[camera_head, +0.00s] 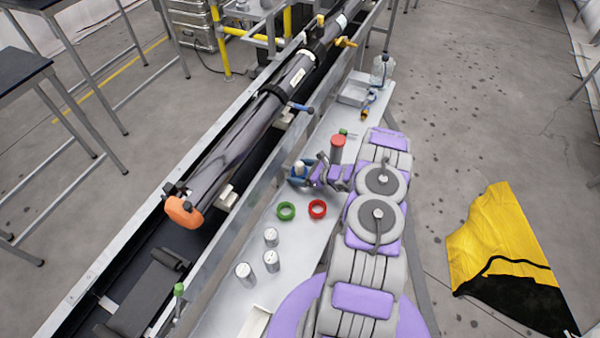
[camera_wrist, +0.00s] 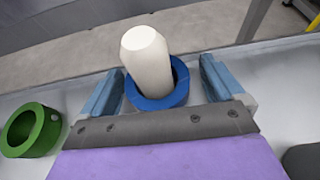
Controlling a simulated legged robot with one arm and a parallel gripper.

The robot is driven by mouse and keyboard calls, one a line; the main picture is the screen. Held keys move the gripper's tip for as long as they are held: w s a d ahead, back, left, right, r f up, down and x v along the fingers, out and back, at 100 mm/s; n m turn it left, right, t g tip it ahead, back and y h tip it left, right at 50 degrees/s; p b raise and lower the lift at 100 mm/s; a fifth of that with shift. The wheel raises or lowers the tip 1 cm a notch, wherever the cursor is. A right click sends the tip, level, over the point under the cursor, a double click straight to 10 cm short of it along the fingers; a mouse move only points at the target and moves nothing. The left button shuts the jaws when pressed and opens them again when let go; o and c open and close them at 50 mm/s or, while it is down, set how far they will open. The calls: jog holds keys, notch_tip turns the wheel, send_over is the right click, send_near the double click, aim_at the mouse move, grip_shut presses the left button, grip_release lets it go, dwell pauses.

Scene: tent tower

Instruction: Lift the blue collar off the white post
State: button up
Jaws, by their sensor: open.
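The white post (camera_wrist: 146,58) stands upright in the wrist view, with the blue collar (camera_wrist: 158,103) around its lower part. The post also shows small in the head view (camera_head: 299,168), beside my gripper. My gripper (camera_wrist: 162,68) is open, with one blue-grey finger to the left of the collar and the other to the right. The post and collar are between the fingers, and nothing is gripped. The near edge of the collar lies close to the dark palm plate. I cannot tell whether either finger touches the collar.
A green ring (camera_head: 286,211) and a red ring (camera_head: 317,208) lie on the grey bench (camera_head: 300,250), near several metal cylinders (camera_head: 271,237). A long rail with a dark tube (camera_head: 235,150) runs along the left. A yellow and black cloth (camera_head: 500,245) lies on the floor at right.

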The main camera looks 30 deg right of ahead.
jog(key=shift+w+a, duration=0.15)
jog(key=shift+a, duration=0.15)
jog(key=shift+d, duration=0.2)
jog(key=c, duration=0.6)
jog(key=shift+a, duration=0.1)
jog(key=c, duration=0.5)
jog(key=shift+r+p, duration=1.45)
jog(key=shift+r, duration=3.4)
